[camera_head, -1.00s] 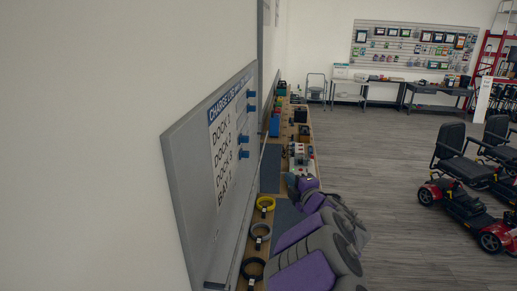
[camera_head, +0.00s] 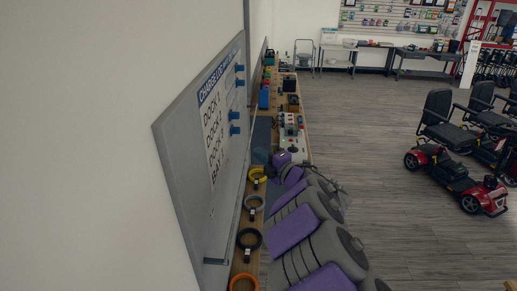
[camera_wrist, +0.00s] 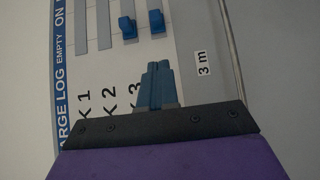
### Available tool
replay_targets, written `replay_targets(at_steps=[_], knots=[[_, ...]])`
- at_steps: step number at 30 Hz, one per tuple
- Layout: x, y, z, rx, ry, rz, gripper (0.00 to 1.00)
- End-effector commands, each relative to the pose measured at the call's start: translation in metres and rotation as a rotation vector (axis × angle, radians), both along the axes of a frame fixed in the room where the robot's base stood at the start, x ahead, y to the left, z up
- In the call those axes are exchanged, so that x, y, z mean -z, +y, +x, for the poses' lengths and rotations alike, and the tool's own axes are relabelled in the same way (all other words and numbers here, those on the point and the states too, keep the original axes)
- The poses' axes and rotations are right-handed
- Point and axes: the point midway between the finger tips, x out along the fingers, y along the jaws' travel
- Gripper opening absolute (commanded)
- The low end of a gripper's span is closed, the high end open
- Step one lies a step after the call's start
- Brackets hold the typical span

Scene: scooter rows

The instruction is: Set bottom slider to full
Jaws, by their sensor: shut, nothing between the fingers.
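The charge log board (camera_head: 186,150) hangs on the left wall, with four rows and blue slider knobs. The bottom slider's blue knob (camera_head: 234,130) sits just under the third one (camera_head: 235,115); the upper two knobs (camera_head: 239,75) stand farther along their tracks. In the wrist view the bottom knob (camera_wrist: 157,20) is the rightmost, beside another knob (camera_wrist: 126,24). My gripper (camera_wrist: 155,66) is shut and empty, its fingertips pointing at the board below these knobs, apart from them in the picture. In the head view the gripper (camera_head: 262,155) is beside the board's lower part.
A narrow bench (camera_head: 262,189) along the wall holds yellow (camera_head: 258,175), grey, black and orange rings (camera_head: 243,283), plus boxes farther back. A "3 m" label (camera_wrist: 203,62) is right of the fingers. Red scooters (camera_head: 455,180) stand right; grey floor (camera_head: 370,140) between is clear.

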Motion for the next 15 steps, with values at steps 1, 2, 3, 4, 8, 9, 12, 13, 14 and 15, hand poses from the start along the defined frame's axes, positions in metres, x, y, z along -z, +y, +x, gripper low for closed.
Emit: replay_targets(at_steps=[1, 2, 3, 4, 8, 9, 12, 13, 14, 15], knots=[[-0.002, 0.007, 0.005, -0.006, -0.002, 0.003, 0.00], [-0.002, 0.011, 0.008, -0.006, -0.003, 0.003, 0.00], [-0.002, 0.015, 0.012, -0.005, -0.002, 0.003, 0.00], [-0.002, 0.018, 0.015, -0.003, 0.000, 0.001, 0.00], [-0.002, 0.030, 0.029, -0.005, -0.002, 0.006, 0.00], [-0.001, 0.032, 0.034, -0.003, 0.001, 0.004, 0.00], [-0.003, 0.041, 0.043, -0.004, -0.004, 0.005, 0.00], [-0.004, 0.043, 0.046, -0.004, -0.004, 0.006, 0.00], [-0.004, 0.044, 0.049, -0.004, -0.003, 0.006, 0.00], [-0.002, 0.046, 0.053, -0.003, 0.000, 0.006, 0.00]])
